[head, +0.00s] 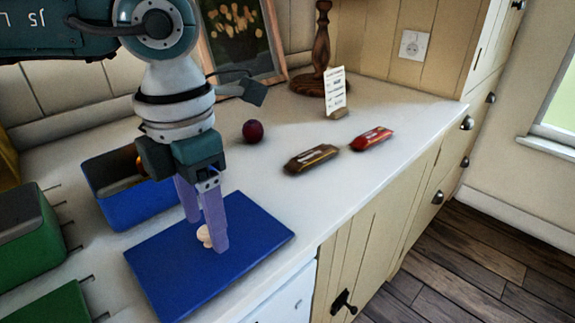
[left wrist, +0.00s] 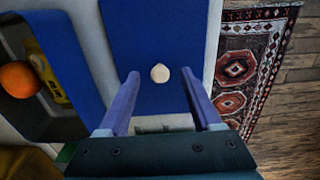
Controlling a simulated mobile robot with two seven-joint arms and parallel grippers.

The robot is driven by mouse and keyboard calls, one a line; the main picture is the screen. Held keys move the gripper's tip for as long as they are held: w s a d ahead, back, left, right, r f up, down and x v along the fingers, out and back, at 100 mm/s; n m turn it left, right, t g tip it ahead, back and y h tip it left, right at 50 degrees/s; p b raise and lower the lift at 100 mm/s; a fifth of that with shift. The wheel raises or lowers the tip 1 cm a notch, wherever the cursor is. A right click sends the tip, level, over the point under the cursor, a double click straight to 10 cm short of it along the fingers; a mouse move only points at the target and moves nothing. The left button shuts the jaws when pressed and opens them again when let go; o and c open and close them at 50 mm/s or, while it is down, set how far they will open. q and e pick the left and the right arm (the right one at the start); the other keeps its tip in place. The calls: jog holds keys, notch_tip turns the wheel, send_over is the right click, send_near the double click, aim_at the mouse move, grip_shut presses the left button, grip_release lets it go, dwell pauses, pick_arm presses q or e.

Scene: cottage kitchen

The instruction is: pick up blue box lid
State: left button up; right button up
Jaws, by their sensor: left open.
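The blue box lid (head: 255,238) lies flat on the white counter near its front edge, with a round cream knob (head: 203,236) in its middle. The lid (left wrist: 130,35) and its knob (left wrist: 160,73) also show in the left wrist view. My left gripper (head: 208,232) points down over the lid. Its two purple fingers are apart, with the knob showing between or just behind them; I cannot tell if they touch it. In the left wrist view the open fingers (left wrist: 165,98) lie on either side of the knob's line. My right gripper is not in view.
The open blue box (head: 138,212) stands behind the lid; an orange (left wrist: 19,79) and a yellow packet (left wrist: 48,75) show inside. A green box (head: 30,245) and green lid (head: 55,308) are at left. A plum (head: 252,131) and two bars (head: 311,159) lie farther right.

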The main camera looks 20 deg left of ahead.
pick_arm(q)
jog(key=shift+f, duration=0.35)
grip_shut()
dwell(0.4)
